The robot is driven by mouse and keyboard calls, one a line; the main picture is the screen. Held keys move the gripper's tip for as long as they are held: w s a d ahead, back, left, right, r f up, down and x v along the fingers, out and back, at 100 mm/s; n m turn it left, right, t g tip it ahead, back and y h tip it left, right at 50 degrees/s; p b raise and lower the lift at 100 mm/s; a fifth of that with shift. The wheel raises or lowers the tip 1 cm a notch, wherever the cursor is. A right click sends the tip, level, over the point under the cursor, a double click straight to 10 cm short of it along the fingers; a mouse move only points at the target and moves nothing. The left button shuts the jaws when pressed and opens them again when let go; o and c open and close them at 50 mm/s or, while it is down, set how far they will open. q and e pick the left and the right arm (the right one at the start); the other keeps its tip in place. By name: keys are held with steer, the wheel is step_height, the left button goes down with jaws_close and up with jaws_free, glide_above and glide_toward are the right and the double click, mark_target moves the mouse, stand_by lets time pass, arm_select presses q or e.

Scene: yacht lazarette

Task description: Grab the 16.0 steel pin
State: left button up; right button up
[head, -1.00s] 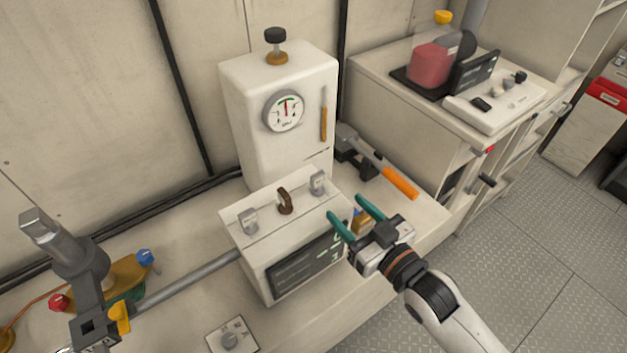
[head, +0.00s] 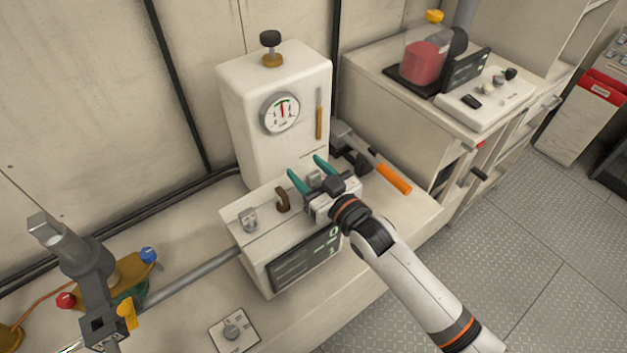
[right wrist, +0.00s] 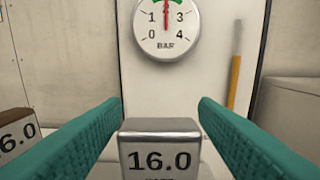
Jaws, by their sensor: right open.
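A steel block marked 16.0 (right wrist: 160,152) stands in the right wrist view, centred between my right gripper's (right wrist: 160,108) two teal fingers. In the head view this steel piece (head: 315,180) is on top of the white box and partly hidden by my right gripper (head: 306,167). The fingers are open, one on each side, with visible gaps to the block. A brown piece also marked 16.0 (right wrist: 16,136) shows at the left of the wrist view and on the box in the head view (head: 283,198). Another steel piece (head: 248,219) is further left. My left gripper is not in view.
A white cabinet with a gauge (head: 281,113) rises behind the box. A tool with an orange handle (head: 393,179) lies to the right. A small knob panel (head: 233,329) lies in front.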

steer(key=shift+w+a, duration=0.15)
steer(key=c, duration=1.1)
steer(key=shift+c, duration=0.2)
steer(key=shift+r, duration=0.15)
